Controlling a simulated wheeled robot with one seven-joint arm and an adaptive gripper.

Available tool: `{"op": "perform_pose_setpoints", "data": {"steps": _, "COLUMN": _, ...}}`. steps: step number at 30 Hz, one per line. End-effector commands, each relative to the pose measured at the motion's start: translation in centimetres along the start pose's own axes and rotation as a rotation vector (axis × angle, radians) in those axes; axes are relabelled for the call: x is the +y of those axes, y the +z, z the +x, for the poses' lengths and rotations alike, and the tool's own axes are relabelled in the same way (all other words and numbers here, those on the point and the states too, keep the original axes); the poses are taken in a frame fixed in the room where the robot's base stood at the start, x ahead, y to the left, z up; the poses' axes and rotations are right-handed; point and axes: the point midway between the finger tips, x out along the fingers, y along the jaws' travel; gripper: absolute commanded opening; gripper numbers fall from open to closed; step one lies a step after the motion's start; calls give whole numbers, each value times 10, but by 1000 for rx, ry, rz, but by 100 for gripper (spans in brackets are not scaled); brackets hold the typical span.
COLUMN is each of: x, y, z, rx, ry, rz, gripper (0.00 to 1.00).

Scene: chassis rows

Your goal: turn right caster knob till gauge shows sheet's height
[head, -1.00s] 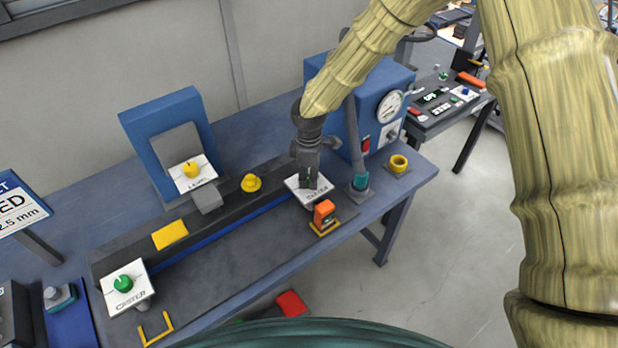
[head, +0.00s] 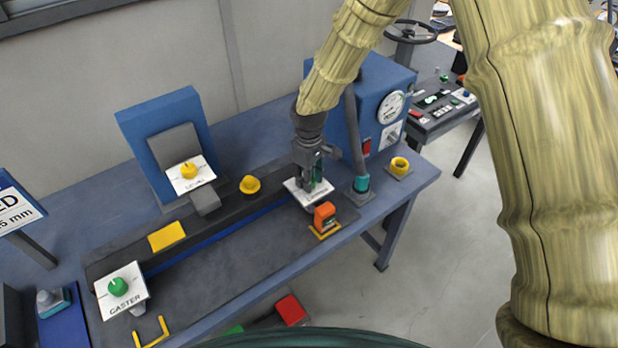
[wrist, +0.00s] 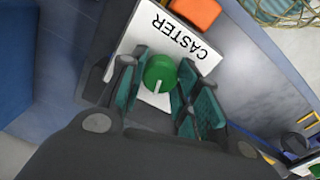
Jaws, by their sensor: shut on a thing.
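The right caster plate (head: 318,194) is white and sits at the right end of the dark rail. In the wrist view its green knob (wrist: 160,72) with a pale pointer line stands between the teal fingers of my gripper (wrist: 162,88). The plate's CASTER lettering (wrist: 183,38) is upside down there. In the head view my gripper (head: 313,178) is over the plate, shut on the knob, and hides most of it. The sheet (head: 15,208) at the left edge is cut off, with "mm" readable.
The left caster plate (head: 124,290) has a green knob. A yellow level knob (head: 188,170) sits by a blue stand. A blue cabinet (head: 346,106) with a round dial (head: 391,106) and a grey post stand close behind my gripper.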

Motion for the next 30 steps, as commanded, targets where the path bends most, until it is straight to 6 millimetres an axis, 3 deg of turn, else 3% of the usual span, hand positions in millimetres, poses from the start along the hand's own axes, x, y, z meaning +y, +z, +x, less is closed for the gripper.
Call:
{"op": "perform_pose_setpoints", "data": {"steps": 11, "x": -2, "y": 3, "z": 4, "rx": -8, "ry": -5, "rz": 3, "gripper": 8}}
{"op": "perform_pose_setpoints", "data": {"steps": 12, "x": -2, "y": 3, "z": 4, "rx": -8, "ry": -5, "rz": 3, "gripper": 38}}
{"op": "perform_pose_setpoints", "data": {"steps": 15, "x": -2, "y": 3, "z": 4, "rx": -6, "ry": -4, "rz": 3, "gripper": 54}}
{"op": "perform_pose_setpoints", "data": {"steps": 25, "x": -1, "y": 1, "z": 0, "rx": -2, "ry": -1, "rz": 3, "gripper": 54}}
{"op": "perform_pose_setpoints", "data": {"steps": 30, "x": 0, "y": 0, "z": -13, "rx": -1, "ry": 0, "rz": 4, "gripper": 54}}
